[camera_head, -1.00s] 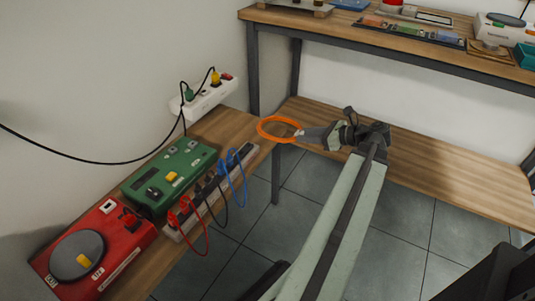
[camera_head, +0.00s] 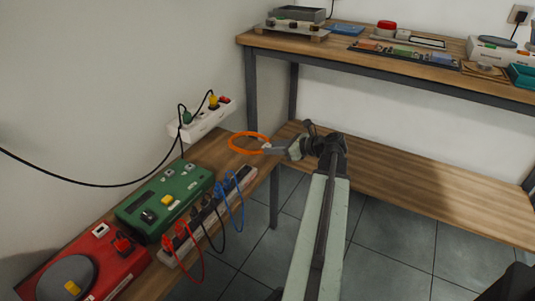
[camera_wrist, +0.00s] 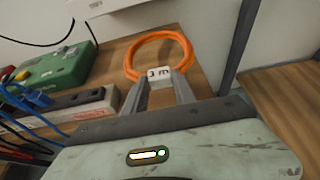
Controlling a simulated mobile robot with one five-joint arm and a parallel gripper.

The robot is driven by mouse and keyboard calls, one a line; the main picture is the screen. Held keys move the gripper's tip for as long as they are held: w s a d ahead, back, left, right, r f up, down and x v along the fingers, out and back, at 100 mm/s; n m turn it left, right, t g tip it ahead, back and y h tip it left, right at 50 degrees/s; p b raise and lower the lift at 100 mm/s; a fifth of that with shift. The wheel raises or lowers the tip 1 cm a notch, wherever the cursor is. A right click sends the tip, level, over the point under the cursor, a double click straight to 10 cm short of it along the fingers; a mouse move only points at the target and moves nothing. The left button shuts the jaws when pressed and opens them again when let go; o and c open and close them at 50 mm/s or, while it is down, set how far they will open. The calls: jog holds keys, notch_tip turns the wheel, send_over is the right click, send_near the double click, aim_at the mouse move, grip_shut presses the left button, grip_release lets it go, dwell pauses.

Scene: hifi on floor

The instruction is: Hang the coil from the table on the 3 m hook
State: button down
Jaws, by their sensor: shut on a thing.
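The orange coil (camera_head: 232,139) is a ring with a white tag reading "3 m" (camera_wrist: 158,73). My gripper (camera_head: 271,149) is shut on the coil at its tag, and the ring points away to the left. In the wrist view the fingers (camera_wrist: 158,88) close on the tag, and the ring (camera_wrist: 129,62) appears over the wooden side table (camera_head: 212,150). I cannot tell its exact height above the wood.
A green device (camera_head: 160,203) and a red device (camera_head: 105,262) stand on the side table, left of the strip. A white power strip (camera_head: 200,121) is behind, with a black cable on the wall. A workbench (camera_head: 400,75) with a lower shelf (camera_head: 400,185) stands behind my arm.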

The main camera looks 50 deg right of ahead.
aim_at(268, 158)
jog(key=shift+w, duration=0.4)
jog(key=shift+x, duration=0.75)
jog(key=f+b, duration=0.3)
jog(key=shift+w+f+b, duration=0.1)
jog(key=shift+w+b, duration=0.2)
jog(key=shift+b, duration=0.05)
jog(key=c, duration=1)
grip_release()
jog(key=shift+s, duration=0.1)
